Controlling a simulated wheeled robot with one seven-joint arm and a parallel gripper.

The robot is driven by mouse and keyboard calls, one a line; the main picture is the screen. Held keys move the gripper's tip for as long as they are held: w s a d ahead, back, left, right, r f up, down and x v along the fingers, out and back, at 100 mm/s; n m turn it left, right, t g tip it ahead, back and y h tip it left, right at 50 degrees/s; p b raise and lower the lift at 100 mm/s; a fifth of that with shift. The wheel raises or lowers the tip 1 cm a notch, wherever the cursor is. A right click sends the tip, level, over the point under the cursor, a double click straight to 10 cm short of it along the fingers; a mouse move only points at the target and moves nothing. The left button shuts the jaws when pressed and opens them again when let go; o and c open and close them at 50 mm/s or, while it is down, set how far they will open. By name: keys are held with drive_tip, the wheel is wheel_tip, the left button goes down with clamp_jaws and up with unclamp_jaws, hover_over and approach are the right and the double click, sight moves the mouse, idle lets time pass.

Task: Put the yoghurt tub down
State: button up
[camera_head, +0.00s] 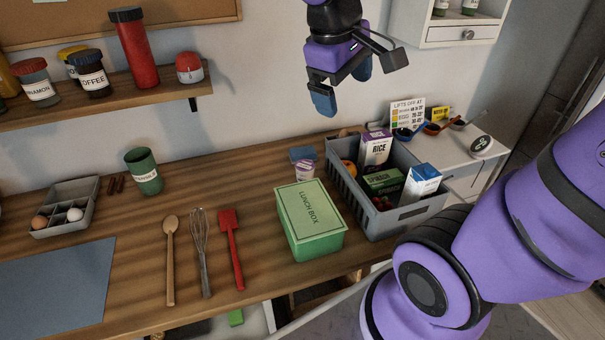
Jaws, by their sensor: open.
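A small tub with a blue top and a pale, purple-marked label, which looks like the yoghurt tub (304,169), stands on the wooden counter (190,195). It is behind the green lunch box and left of the grey crate. Its label is too small to read. My gripper (343,88) is open and empty, high above the counter, up and to the right of the tub and clear of it. The tub looks upright.
The green lunch box (310,222) sits in front of the tub. The grey crate (402,220) holds a rice box, a spinach box and a carton. A whisk (201,250), wooden spoon (170,260) and red spatula (232,248) lie to the left. A shelf (150,93) with jars juts out at upper left.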

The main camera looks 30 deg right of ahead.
drive_tip(key=w+a+f+n+g+h, duration=0.25)
drive_tip(key=w+f+n+h, duration=0.7)
drive_tip(key=w+f, duration=1)
drive_tip(key=n+t, duration=0.2)
drive_tip(key=n, duration=0.3)
approach(304, 166)
drive_tip(key=shift+g, duration=0.25)
drive_tip(key=x, duration=0.9)
drive_tip(key=shift+w+d+f, duration=0.15)
drive_tip(key=shift+w+d, duration=0.05)
drive_tip(key=shift+d, duration=0.05)
drive_tip(key=c, duration=1.1)
drive_tip(key=shift+c, duration=0.3)
